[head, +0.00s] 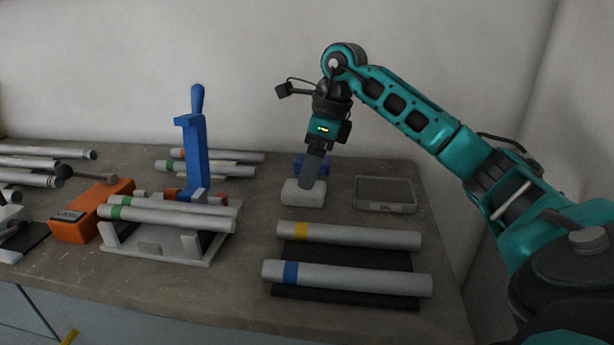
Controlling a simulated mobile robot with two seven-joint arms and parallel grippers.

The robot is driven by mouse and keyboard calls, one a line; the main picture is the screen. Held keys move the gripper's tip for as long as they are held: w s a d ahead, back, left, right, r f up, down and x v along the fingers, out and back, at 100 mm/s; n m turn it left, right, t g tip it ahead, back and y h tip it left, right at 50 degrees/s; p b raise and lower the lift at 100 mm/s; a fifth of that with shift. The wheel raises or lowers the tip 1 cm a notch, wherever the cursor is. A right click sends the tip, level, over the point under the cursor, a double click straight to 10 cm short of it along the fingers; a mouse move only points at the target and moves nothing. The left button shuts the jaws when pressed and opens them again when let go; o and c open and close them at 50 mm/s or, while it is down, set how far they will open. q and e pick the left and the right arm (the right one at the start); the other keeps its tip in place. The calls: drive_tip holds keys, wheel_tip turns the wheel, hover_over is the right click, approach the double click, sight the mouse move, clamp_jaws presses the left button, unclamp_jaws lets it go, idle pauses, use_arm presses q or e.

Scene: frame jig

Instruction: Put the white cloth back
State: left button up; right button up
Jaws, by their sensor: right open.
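The white cloth (302,196) looks like a small folded pad and lies on the worktop right of the blue upright clamp. My right gripper (312,182) reaches down from above with its fingers at the cloth's upper edge. It is open; whether the fingers touch the cloth cannot be told from this angle. My left gripper is not in view.
A shallow grey tray (384,207) stands right of the cloth. Two tubes with yellow (350,236) and blue (350,278) bands lie in front on a black mat. The blue clamp (195,150) rises to the left. A blue object (299,164) sits behind the gripper.

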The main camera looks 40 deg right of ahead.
sight(322, 187)
drive_tip(key=p+v, duration=0.1)
drive_tip(key=v, duration=0.7)
drive_tip(key=shift+f, duration=0.1)
